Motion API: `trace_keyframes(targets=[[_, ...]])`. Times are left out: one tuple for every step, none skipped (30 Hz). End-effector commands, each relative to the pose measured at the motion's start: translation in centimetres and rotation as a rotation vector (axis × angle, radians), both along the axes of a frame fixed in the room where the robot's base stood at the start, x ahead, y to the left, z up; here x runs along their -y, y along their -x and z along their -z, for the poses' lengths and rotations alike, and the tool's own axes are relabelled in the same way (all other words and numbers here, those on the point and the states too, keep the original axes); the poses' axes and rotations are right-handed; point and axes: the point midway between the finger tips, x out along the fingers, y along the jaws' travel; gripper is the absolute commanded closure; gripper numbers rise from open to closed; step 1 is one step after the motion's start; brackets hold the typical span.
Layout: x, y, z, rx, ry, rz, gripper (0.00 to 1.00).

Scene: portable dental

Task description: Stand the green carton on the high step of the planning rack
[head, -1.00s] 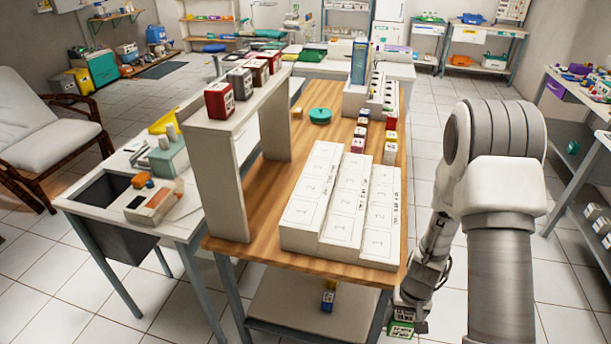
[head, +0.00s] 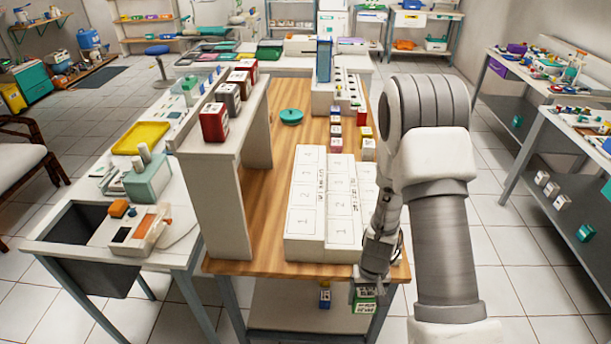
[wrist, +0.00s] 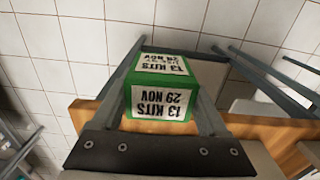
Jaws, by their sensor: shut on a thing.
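The green carton (head: 365,303) is at the front right of the wooden table, low by the table's front edge, in the head view. My gripper (head: 364,288) is shut on it. In the wrist view the carton (wrist: 163,88) sits between both fingers, its white labels reading "13 KITS 29 NOV" upside down. The planning rack (head: 305,240) is a white stepped block with numbered cells on the table, left of and beyond my gripper. Its left step looks highest. My arm hides part of its right side. The rack's numbered cells look empty.
A white raised shelf (head: 215,180) with several dark and red cartons stands left of the rack. Small cartons (head: 367,149) stand behind the rack, near a green round object (head: 291,116). A lower shelf under the table holds a blue carton (head: 325,297).

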Motion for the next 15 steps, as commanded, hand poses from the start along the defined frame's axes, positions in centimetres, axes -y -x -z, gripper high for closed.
trace_keyframes(targets=[[0.0, 0.0, -1.5, 0.000, 0.000, 0.000, 0.80], [0.0, 0.0, -1.9, 0.000, 0.000, 0.000, 0.80], [0.0, 0.0, -1.2, -0.001, 0.000, 0.001, 0.80], [0.0, 0.0, -1.0, -0.002, -0.001, 0.001, 0.80], [0.0, 0.0, -1.0, -0.001, -0.001, 0.000, 0.80], [0.0, 0.0, -1.0, -0.001, -0.001, 0.000, 0.80], [0.0, 0.0, -1.0, -0.001, -0.001, 0.002, 0.80], [0.0, 0.0, -1.0, -0.001, 0.000, 0.000, 0.80], [0.0, 0.0, -1.0, 0.000, 0.000, 0.000, 0.80], [0.0, 0.0, -1.0, 0.000, -0.001, 0.001, 0.80], [-0.3, -0.3, -1.4, 0.004, -0.001, -0.020, 0.80], [-0.8, -1.0, -2.2, 0.008, -0.001, -0.071, 0.80], [-1.0, -1.3, -2.7, 0.008, 0.000, -0.105, 0.80], [-1.3, -1.6, -3.2, 0.007, 0.000, -0.138, 0.80], [-1.8, -2.2, -4.1, 0.009, 0.000, -0.192, 0.80]])
